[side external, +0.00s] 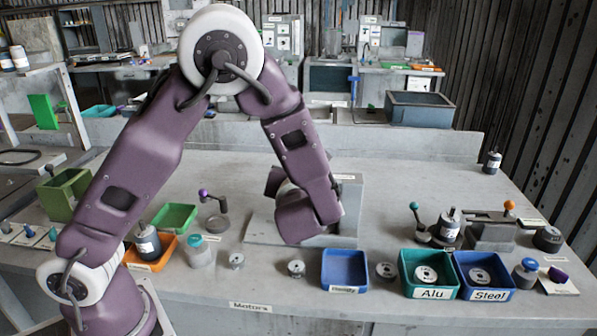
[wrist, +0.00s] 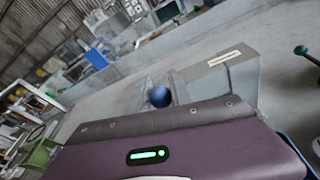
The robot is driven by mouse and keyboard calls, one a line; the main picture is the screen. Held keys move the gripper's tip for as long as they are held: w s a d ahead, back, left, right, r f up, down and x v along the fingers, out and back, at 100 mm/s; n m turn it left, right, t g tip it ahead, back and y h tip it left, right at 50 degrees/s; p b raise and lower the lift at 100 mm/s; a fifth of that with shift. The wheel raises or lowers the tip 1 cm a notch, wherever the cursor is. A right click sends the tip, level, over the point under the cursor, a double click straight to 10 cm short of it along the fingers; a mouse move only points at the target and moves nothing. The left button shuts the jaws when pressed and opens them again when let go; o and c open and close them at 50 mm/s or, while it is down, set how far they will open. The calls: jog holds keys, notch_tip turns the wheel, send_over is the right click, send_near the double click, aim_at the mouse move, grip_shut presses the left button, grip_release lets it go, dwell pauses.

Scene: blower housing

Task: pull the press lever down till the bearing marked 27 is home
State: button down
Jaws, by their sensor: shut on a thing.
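My gripper (wrist: 161,86) shows in the wrist view as two grey fingers beyond the purple hand housing. They are shut on the dark blue ball knob of the press lever (wrist: 160,97). The lever's shaft is hidden. The grey press (wrist: 240,78), with a pale label on top, stands just right of the fingers. In the side external view my purple arm covers the gripper, the knob and most of the press; its grey base plate (side external: 262,229) shows at the left. The bearing marked 27 cannot be made out.
Along the bench front are a blue bin (side external: 345,254), a teal Alu bin (side external: 405,284), a blue Steel bin (side external: 461,287) and small round parts. Knobbed lever fixtures (side external: 490,232) stand at right. A green tray (side external: 177,205) lies left. The bench behind the press is clear.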

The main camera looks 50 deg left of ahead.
jog(key=shift+s, duration=0.1)
jog(key=c, duration=1.2)
grip_release()
jog(key=v, duration=0.7)
